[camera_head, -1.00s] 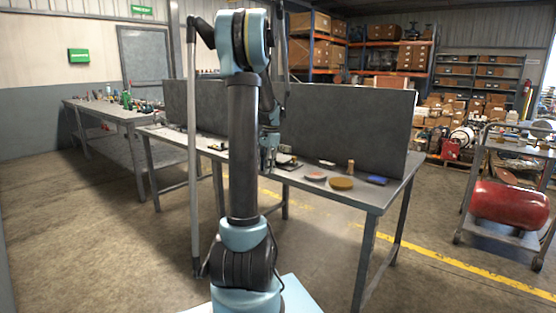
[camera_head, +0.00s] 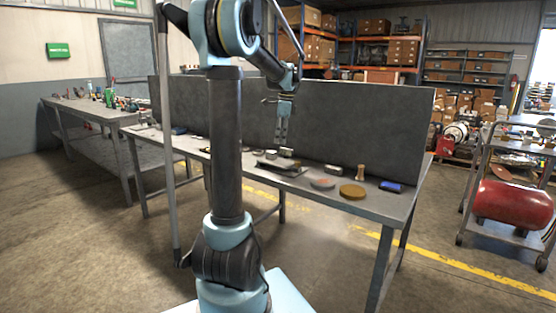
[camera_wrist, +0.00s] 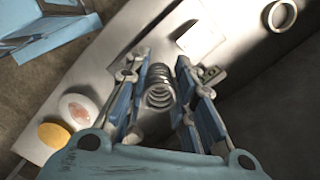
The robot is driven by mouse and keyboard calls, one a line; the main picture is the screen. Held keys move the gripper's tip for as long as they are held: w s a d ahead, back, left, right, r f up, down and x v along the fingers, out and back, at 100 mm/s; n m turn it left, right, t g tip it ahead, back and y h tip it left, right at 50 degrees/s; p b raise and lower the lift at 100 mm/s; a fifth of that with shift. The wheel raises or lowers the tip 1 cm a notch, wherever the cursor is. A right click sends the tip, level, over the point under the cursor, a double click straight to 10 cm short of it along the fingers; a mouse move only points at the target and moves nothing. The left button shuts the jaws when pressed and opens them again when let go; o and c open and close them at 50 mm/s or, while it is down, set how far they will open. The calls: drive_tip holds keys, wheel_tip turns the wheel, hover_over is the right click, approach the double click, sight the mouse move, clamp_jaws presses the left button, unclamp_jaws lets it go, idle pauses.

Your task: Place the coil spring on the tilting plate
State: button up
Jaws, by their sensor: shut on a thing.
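My gripper (camera_wrist: 160,100) is shut on the coil spring (camera_wrist: 160,86), a grey metal coil between its fingers in the wrist view. In the head view my gripper (camera_head: 281,132) hangs above the workbench, fingers down; the spring is too small to make out there.
On the workbench (camera_head: 240,164) are a grey disc with a reddish mark (camera_head: 322,184), a brown-yellow disc (camera_head: 352,191), a wooden peg (camera_head: 360,172), a metal block (camera_head: 335,169) and a blue block (camera_head: 391,186). A grey panel (camera_head: 350,125) stands along the back edge. A ring (camera_wrist: 281,15) shows in the wrist view.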

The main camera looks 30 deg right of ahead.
hover_over(283, 162)
wheel_tip(283, 162, down, 5)
drive_tip(key=shift+s+r, duration=0.15)
drive_tip(key=shift+r, duration=0.05)
drive_tip(key=shift+f, duration=1.9)
drive_tip(key=shift+f, duration=0.1)
drive_tip(key=o, duration=1)
